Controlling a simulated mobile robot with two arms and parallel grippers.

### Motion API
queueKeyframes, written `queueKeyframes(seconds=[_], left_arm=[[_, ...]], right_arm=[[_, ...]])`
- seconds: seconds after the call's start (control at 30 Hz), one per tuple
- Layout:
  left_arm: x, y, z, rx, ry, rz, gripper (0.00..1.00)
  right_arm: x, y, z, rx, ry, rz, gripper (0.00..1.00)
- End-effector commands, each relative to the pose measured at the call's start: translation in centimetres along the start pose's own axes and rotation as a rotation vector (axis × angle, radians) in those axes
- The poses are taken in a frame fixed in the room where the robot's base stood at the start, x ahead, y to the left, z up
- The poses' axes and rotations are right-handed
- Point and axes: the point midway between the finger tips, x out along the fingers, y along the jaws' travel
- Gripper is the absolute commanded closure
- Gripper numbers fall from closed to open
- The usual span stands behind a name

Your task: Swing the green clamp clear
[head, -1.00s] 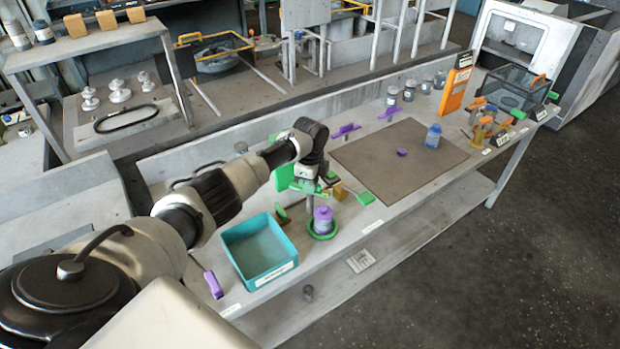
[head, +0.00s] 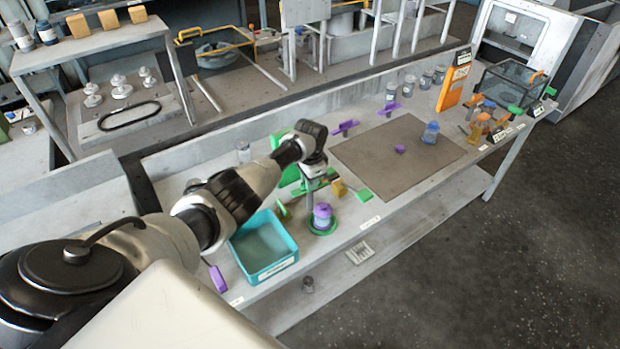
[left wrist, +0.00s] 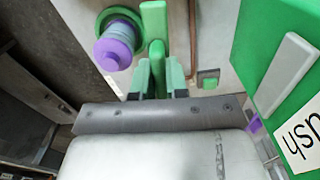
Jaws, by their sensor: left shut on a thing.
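My left gripper (head: 317,184) is shut on the green clamp, with its fingers pointing down at the bench. In the left wrist view a green bar of the clamp (left wrist: 153,22) runs up from between the two fingertips (left wrist: 157,72). The arm hides part of the clamp in the head view. Close beside it a purple-capped jar (head: 322,211) stands upright in a green ring base (head: 322,229). The jar also shows in the left wrist view (left wrist: 113,48), left of the clamp bar. My right gripper is not in view.
A teal bin (head: 263,270) stands left of the jar. A green panel (left wrist: 262,50) with a white label is close to the gripper's right in the wrist view. A green-ended piece (head: 364,195) lies to the right. The brown mat (head: 380,165) is mostly clear.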

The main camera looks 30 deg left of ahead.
Motion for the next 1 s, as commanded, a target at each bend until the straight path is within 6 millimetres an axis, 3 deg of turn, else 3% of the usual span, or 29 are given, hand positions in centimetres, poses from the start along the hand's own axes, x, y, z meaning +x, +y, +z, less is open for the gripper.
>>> queueKeyframes(seconds=[0.73,0.77,0.9,1.0], left_arm=[[-0.2,-0.13,-0.07,-0.095,0.003,-0.003,1.0],[-0.2,-0.13,-0.07,-0.095,0.003,-0.003,0.85],[-0.16,-0.1,-0.06,-0.094,0.002,-0.003,0.63],[-0.11,-0.08,-0.04,-0.094,0.001,-0.002,0.61]], right_arm=[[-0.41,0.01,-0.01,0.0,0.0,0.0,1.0],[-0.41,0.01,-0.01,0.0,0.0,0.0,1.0],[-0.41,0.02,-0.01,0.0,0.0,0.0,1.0],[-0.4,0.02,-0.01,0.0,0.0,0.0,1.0]])
